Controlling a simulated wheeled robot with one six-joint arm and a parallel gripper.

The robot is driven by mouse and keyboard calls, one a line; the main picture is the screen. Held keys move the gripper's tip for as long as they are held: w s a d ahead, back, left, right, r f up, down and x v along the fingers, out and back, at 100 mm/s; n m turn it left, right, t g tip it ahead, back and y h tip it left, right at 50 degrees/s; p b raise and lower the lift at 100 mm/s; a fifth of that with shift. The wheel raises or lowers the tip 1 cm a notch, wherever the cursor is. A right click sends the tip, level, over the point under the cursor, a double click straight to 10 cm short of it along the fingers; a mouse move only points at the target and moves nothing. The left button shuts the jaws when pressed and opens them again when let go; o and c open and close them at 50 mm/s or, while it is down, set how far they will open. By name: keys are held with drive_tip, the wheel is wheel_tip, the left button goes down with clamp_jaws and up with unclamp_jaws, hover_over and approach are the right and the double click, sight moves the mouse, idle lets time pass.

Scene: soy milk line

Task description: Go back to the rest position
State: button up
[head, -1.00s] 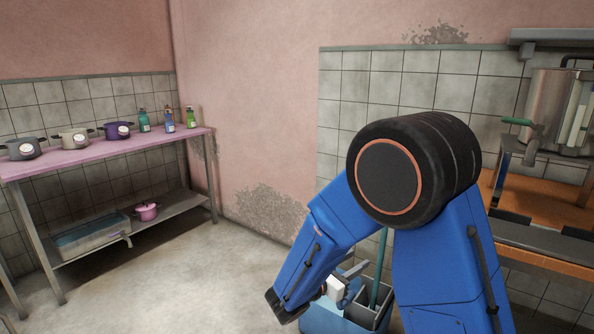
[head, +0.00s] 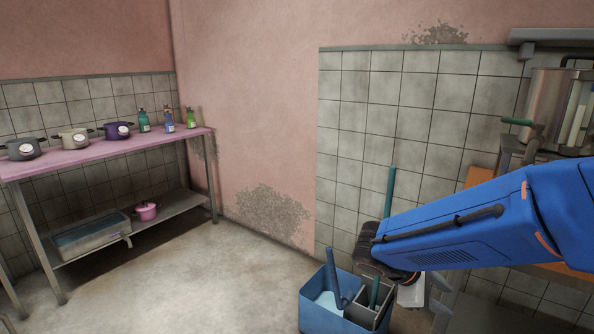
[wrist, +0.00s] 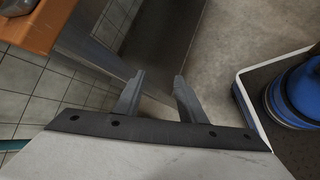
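My gripper shows in the wrist view (wrist: 158,80) with its two grey fingers apart and nothing between them. In the head view my blue arm reaches in from the right edge, and its end is beside the right of the blue mop bucket (head: 325,318). The gripper is only partly seen there, behind and below the dark wrist joint. In the wrist view the fingers are in front of a grey metal panel (wrist: 95,42) and the grey floor (wrist: 235,35).
An orange-topped counter (head: 478,176) with a steel machine (head: 553,105) stands at the right, partly behind my arm. A pink-topped shelf table (head: 85,155) with several pots and bottles stands at the left. The floor between is clear.

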drive_tip(key=s+a+r+m+t+y, duration=0.1)
drive_tip(key=s+a+m+y, duration=0.1)
drive_tip(key=s+m+y, duration=0.2)
drive_tip(key=s+a+r+m+t+y, duration=0.2)
drive_tip(key=s+m+y, duration=0.3)
drive_tip(key=s+m, duration=0.3)
drive_tip(key=shift+s+a+r+y, duration=0.3)
drive_tip(key=shift+s+a, duration=0.35)
drive_tip(key=shift+s, duration=0.7)
